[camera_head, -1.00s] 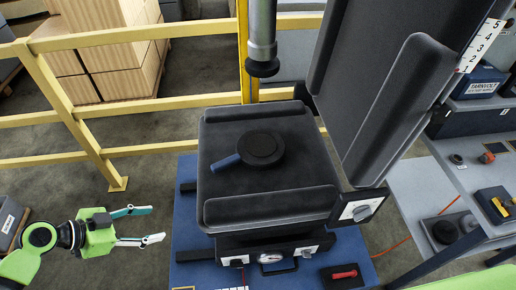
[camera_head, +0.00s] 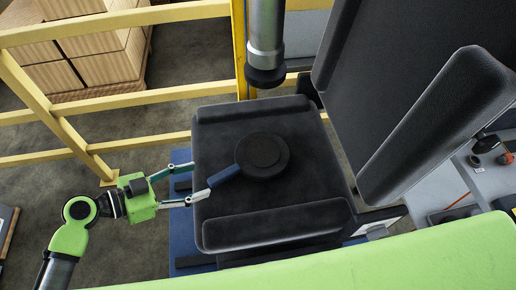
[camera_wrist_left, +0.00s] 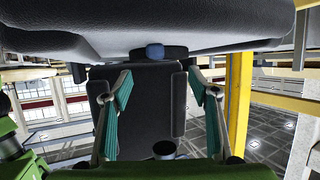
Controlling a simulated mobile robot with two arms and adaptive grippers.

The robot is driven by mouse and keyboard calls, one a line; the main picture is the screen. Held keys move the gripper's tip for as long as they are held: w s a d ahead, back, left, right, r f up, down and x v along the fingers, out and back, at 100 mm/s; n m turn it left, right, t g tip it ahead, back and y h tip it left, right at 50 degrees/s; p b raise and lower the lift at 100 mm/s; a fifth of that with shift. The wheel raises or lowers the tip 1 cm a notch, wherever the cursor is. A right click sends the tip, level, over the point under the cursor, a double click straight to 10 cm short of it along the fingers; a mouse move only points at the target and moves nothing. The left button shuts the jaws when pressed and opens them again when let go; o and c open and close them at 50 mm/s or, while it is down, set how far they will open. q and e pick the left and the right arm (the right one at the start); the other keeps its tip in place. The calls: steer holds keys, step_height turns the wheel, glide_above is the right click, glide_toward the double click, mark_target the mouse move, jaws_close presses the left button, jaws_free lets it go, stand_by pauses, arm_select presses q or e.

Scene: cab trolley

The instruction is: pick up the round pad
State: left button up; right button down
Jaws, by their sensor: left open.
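The round pad (camera_head: 262,156) is a black disc with a blue handle (camera_head: 226,176). It lies flat on the black seat cushion (camera_head: 290,195), with the handle pointing to the lower left in the head view. My left gripper (camera_head: 200,181) is open and empty at the seat's left edge. Its lower fingertip appears close to the handle's end; I cannot tell whether they touch. In the left wrist view, the blue handle end (camera_wrist_left: 154,51) shows beyond and between the open fingers, with the dark disc (camera_wrist_left: 176,52) partly hidden behind it. My right gripper is out of view.
A tall black backrest (camera_head: 410,80) stands at the right. A grey metal post (camera_head: 265,45) with a black end is behind the seat. Yellow railings (camera_head: 120,100) run along the left and back. A green link, apparently mine, covers the lower right.

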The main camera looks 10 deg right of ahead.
mark_target(231, 170)
arm_select(q)
steer(key=p+x, duration=0.1)
steer(key=x, duration=0.4)
steer(key=shift+s+d, duration=0.1)
steer(key=shift+d, duration=0.25)
steer(key=shift+d+f, duration=0.1)
steer(key=shift+d, duration=0.1)
steer(key=p+x, duration=0.1)
steer(key=x, duration=0.1)
steer(key=p+x, duration=0.1)
steer(key=x, duration=0.1)
steer(key=shift+d+r+p, duration=0.15)
steer(key=shift+r+p, duration=0.2)
steer(key=shift+w+d+f, duration=0.35)
steer(key=shift+d, duration=0.1)
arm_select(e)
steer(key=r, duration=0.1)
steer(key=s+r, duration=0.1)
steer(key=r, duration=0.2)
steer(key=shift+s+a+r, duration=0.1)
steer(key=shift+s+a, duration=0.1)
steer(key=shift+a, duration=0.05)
arm_select(q)
steer(key=c, duration=0.4)
steer(key=shift+s+a, duration=0.1)
jaws_close()
steer(key=shift+r, duration=0.1)
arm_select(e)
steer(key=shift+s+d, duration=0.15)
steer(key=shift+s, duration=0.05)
